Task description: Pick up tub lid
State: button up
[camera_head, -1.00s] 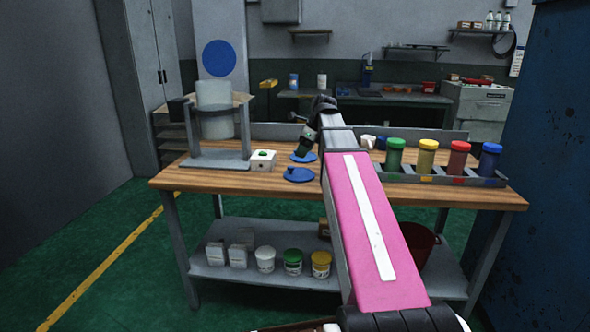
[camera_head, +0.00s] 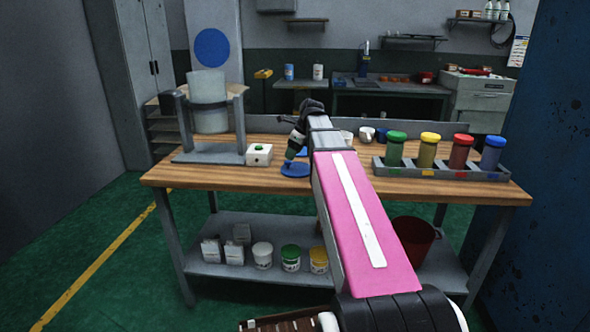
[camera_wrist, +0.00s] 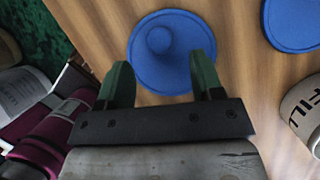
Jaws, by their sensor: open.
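Two flat blue round lids lie on the wooden bench. The near lid (camera_head: 294,171) has a round knob and fills the upper middle of the wrist view (camera_wrist: 172,75). The other lid (camera_wrist: 296,22) is cut off at the top right there and mostly hidden behind my gripper in the head view. I cannot tell which is the tub lid. My gripper (camera_wrist: 161,72) is open and empty, its green fingers spread over the near lid's lower part. The knob lies beyond and between the fingertips. In the head view my gripper (camera_head: 290,156) is just above this lid.
A grey stand holds a pale cylinder (camera_head: 208,105) farther left. A rack (camera_head: 440,173) of coloured-capped jars stands right. Jars and boxes fill the lower shelf.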

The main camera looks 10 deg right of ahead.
aim_at(290, 169)
jog(key=shift+x, duration=2.25)
jog(key=c, duration=1)
